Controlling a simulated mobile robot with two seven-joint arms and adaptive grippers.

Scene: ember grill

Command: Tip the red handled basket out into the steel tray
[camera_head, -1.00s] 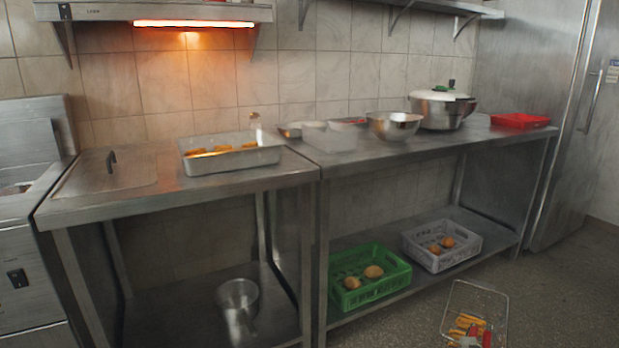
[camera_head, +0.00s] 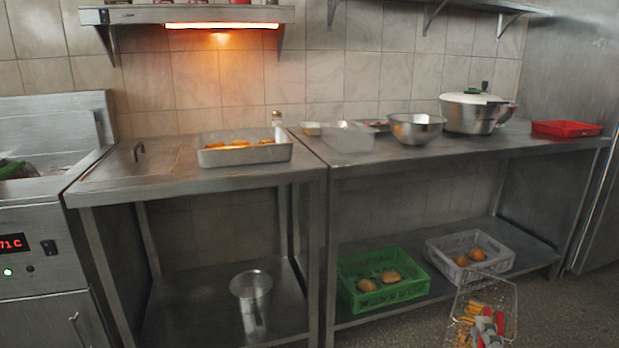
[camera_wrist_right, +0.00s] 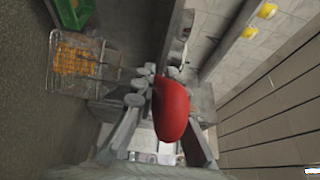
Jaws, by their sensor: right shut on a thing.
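The wire basket (camera_head: 487,297) with fries in it is at the lower right of the head view, in front of the lower shelf. It is tilted in the picture. My right gripper (camera_head: 486,330) is shut on its red handle, which shows large in the right wrist view (camera_wrist_right: 171,112). The basket's mesh and fries show at the left of that view (camera_wrist_right: 60,85). The steel tray (camera_head: 246,156) sits on the left table under the glowing heat lamp, well left of the basket, with browned pieces in it. My left gripper is not in view.
A shaker (camera_head: 277,121) stands by the tray. Bowls (camera_head: 417,129), a pot (camera_head: 470,116) and a red tray (camera_head: 566,129) line the right table. The left tabletop's front is clear.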

